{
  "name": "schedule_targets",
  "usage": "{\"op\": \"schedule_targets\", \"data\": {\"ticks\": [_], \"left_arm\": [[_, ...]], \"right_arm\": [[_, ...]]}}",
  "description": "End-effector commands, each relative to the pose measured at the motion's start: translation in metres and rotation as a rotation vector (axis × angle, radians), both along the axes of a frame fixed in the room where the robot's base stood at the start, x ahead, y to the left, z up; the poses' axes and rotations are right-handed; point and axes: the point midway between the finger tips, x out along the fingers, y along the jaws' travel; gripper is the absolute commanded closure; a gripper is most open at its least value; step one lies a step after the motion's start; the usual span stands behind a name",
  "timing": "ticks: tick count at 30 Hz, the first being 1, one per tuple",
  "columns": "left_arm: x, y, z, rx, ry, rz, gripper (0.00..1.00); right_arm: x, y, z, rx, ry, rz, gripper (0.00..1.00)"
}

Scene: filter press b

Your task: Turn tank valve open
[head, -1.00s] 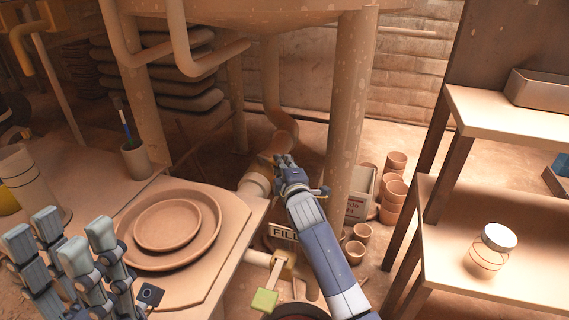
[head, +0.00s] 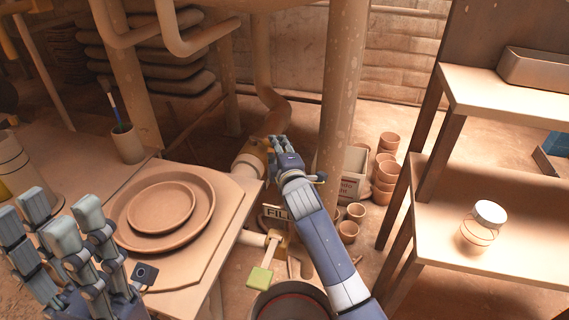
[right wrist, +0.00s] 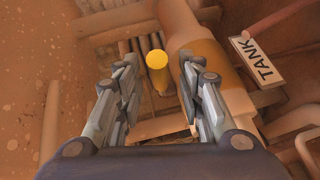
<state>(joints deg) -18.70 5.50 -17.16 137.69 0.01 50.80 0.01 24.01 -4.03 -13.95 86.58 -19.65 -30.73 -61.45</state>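The tank valve shows in the right wrist view as a yellow handle (right wrist: 157,61) with a round end, beside a thick pipe (right wrist: 205,62) with a yellowish band. A white TANK sign (right wrist: 264,61) is to the right of it. My right gripper (right wrist: 157,75) is open, its fingers on either side of the handle with visible gaps. In the head view my right gripper (head: 277,142) is at the pipe under the tank and hides most of the valve. My left gripper (head: 62,218) is open and empty at the lower left, over the table.
A FILL sign (head: 274,212) and a green-ended lever (head: 260,278) are below my right arm. A tank leg (head: 338,100) stands close to the right gripper. A table with round plates (head: 162,208) is left; shelves with a jar (head: 484,228) are right.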

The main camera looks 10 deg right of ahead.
Motion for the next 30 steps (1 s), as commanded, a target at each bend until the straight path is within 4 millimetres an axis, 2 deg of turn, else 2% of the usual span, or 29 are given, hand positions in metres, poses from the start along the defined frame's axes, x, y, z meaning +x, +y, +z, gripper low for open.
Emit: {"op": "schedule_targets", "data": {"ticks": [9,15,21,30], "left_arm": [[0.000,0.000,-0.001,0.001,0.002,-0.001,0.60],[0.000,0.000,-0.001,0.001,0.002,-0.001,0.60],[0.000,0.000,-0.001,0.002,0.001,-0.001,0.60],[0.000,0.000,-0.001,0.003,0.002,-0.001,0.60]], "right_arm": [[-0.054,-0.004,0.006,0.000,0.001,0.000,0.65],[-0.081,-0.006,0.011,-0.001,0.000,0.001,0.65],[-0.093,-0.007,0.013,0.000,0.001,0.000,0.65],[-0.095,-0.007,0.013,0.000,0.001,0.000,0.67]]}}
